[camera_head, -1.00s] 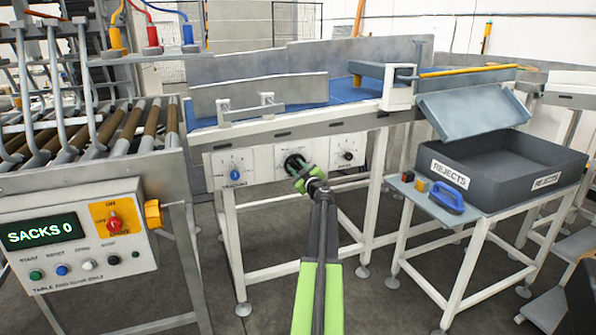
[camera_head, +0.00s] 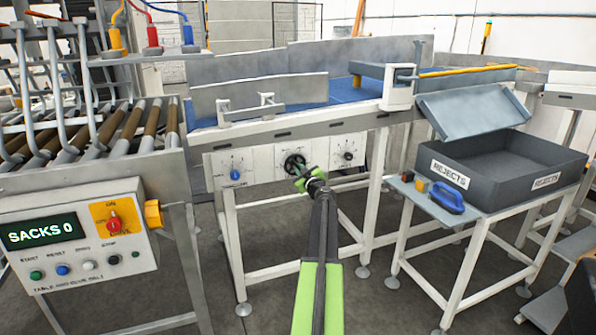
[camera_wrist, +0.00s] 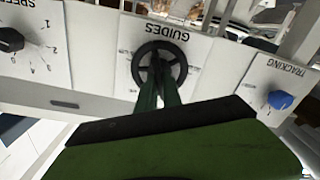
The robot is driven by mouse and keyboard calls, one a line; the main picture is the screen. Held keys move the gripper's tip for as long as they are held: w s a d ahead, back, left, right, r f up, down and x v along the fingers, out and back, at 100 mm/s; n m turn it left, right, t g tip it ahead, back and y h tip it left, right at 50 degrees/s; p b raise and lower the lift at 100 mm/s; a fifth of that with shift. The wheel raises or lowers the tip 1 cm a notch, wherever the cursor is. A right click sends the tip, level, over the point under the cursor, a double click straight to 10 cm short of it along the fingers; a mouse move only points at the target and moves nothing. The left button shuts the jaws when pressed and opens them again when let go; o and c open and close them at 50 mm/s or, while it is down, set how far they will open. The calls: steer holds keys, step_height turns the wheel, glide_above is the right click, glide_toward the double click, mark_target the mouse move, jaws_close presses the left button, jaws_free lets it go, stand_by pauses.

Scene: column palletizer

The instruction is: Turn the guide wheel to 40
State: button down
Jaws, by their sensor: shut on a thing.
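The guide wheel (camera_head: 294,163) is a black spoked handwheel on the middle white panel under the blue belt. In the wrist view the wheel (camera_wrist: 159,64) sits below the word GUIDES, which appears upside down. My gripper (camera_head: 301,176) reaches up to the wheel from the front. Its fingers (camera_wrist: 158,93) are shut on the wheel's near rim. The scale marks around the wheel are too small to read, and my gripper hides part of the rim.
A blue TRACKING knob (camera_head: 235,174) and a black SPEED knob (camera_head: 348,156) flank the wheel closely. A control box (camera_head: 75,240) reads SACKS 0. The REJECTS bin (camera_head: 500,170) stands on a table to the right. Open floor lies below the panels.

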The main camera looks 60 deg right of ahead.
steer(key=m, duration=0.5)
steer(key=shift+w, duration=0.1)
steer(key=m, duration=0.5)
steer(key=shift+d+m, duration=0.1)
steer(key=shift+m, duration=0.3)
stand_by(0.3)
steer(key=c, duration=1.5)
jaws_free()
steer(key=shift+f, duration=0.1)
steer(key=shift+c, duration=0.2)
steer(key=shift+o, duration=0.2)
steer(key=shift+s, duration=0.2)
steer(key=v, duration=1.7)
